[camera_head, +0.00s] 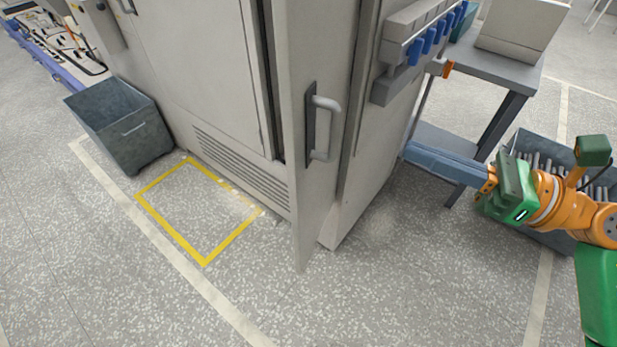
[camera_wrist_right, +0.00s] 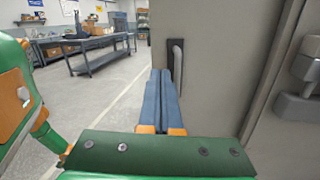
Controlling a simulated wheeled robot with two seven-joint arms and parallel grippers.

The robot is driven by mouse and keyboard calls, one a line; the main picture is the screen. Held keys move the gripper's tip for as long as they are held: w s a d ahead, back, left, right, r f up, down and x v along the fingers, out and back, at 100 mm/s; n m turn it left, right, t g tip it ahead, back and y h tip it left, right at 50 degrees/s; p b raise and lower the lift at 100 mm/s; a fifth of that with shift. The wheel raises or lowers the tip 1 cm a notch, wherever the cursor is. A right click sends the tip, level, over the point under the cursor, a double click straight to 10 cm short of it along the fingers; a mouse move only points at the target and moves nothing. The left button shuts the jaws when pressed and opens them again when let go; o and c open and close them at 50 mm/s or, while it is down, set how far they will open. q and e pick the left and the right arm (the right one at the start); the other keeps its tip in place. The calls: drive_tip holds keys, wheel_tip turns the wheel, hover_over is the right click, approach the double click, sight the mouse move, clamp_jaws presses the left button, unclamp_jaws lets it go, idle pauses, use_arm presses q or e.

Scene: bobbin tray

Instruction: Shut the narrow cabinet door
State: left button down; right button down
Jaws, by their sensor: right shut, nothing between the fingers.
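The narrow cabinet door (camera_head: 317,200) is pale grey and stands open, swung out from the cabinet front. A dark gap shows beside it. Its grey bar handle (camera_head: 325,128) is on the face turned to the right. My right gripper (camera_head: 408,153) is shut and empty, its blue fingers pointing left toward that face, apart from the door in the head view. In the right wrist view, the fingers (camera_wrist_right: 162,75) point toward the door panel (camera_wrist_right: 215,75), with the handle (camera_wrist_right: 178,62) just beyond the tips. My left gripper is in neither view.
The tall grey cabinet (camera_head: 195,60) has a rail with blue hooks (camera_head: 430,40) on its side. A grey table (camera_head: 490,68) and a bin (camera_head: 545,150) stand at the right. Another bin (camera_head: 122,125) stands at the left. Floor before the door is clear.

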drive_tip(key=s+a+n+g, duration=0.1)
drive_tip(key=s+n, duration=0.1)
drive_tip(key=p, duration=0.8)
approach(294, 129)
drive_tip(key=x, duration=0.6)
drive_tip(key=shift+a+r, duration=0.1)
drive_tip(key=shift+r, duration=0.15)
drive_tip(key=shift+w+a+f, duration=0.15)
drive_tip(key=shift+a, duration=0.15)
